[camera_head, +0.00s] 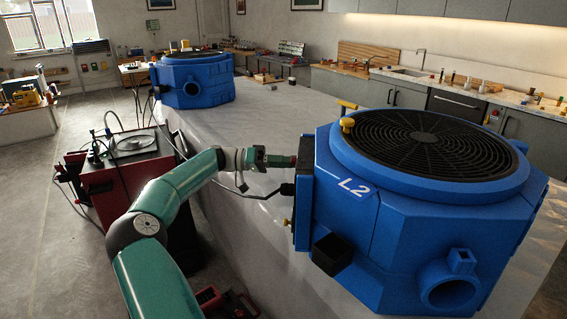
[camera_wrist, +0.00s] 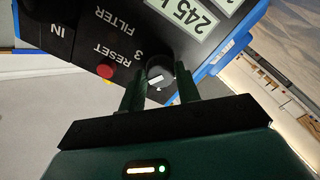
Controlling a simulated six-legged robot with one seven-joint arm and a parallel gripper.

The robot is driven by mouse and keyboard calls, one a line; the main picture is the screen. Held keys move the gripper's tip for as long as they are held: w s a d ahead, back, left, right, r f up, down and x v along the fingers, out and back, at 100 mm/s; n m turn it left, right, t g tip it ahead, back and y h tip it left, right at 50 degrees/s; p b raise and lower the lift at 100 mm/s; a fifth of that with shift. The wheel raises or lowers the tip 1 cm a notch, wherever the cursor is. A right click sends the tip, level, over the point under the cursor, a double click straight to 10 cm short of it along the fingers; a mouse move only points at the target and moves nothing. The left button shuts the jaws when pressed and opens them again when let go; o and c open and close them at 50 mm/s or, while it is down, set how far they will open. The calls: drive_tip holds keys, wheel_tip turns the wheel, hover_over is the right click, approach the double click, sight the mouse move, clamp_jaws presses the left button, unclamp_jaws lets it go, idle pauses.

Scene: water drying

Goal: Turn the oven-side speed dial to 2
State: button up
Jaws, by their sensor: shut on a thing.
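A black round dial (camera_wrist: 158,66) with a white mark sits on a dark control panel (camera_wrist: 95,45) in the wrist view. My gripper (camera_wrist: 160,88) has one finger on each side of the dial and is shut on it. A "3" is printed at the dial's upper left in this upside-down view; other position numbers are hidden or unclear. In the head view, my gripper (camera_head: 283,161) reaches the left side of the large blue unit (camera_head: 400,215) marked L2. The dial is hidden there.
A red button (camera_wrist: 105,71) sits beside the dial near the RESET label. A second blue unit (camera_head: 193,82) stands at the table's far end. A red cart (camera_head: 125,165) with cables stands left of the covered table (camera_head: 245,215). A dark oven front (camera_head: 455,106) is behind.

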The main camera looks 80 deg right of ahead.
idle(0.4)
drive_tip(key=o, duration=1)
drive_tip(key=shift+c, duration=0.2)
drive_tip(key=w+a, duration=0.2)
drive_tip(key=w, duration=1.1)
drive_tip(key=shift+w, duration=0.35)
